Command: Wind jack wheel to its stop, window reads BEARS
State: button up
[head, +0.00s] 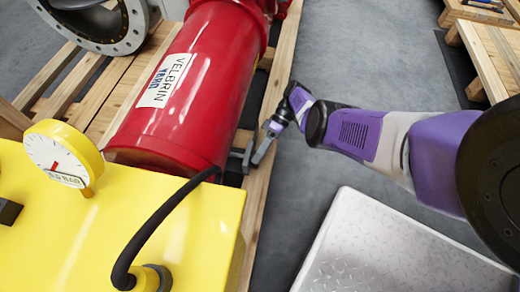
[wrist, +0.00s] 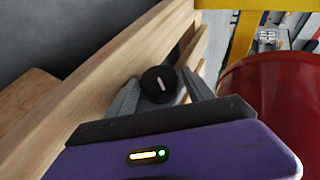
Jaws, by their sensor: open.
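My gripper (head: 258,150) is low beside the right side of the red cylinder (head: 190,90), by the pallet's edge. In the wrist view my gripper (wrist: 165,95) is open, its two grey fingers spread apart. A black round knob with a white line (wrist: 158,84) shows between the fingers, close to a wooden board. It may be the jack wheel, but I cannot tell for sure. Whether the fingers touch it is unclear. No window and no word BEARS can be read in either view.
A yellow box (head: 150,235) with a dial gauge (head: 64,153) and black hose (head: 160,215) stands at front left. The wooden pallet (head: 274,110) runs under the cylinder. A metal tread plate (head: 390,250) lies at lower right.

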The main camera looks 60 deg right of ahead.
jog(key=shift+h+p, duration=0.4)
jog(key=shift+p, duration=0.05)
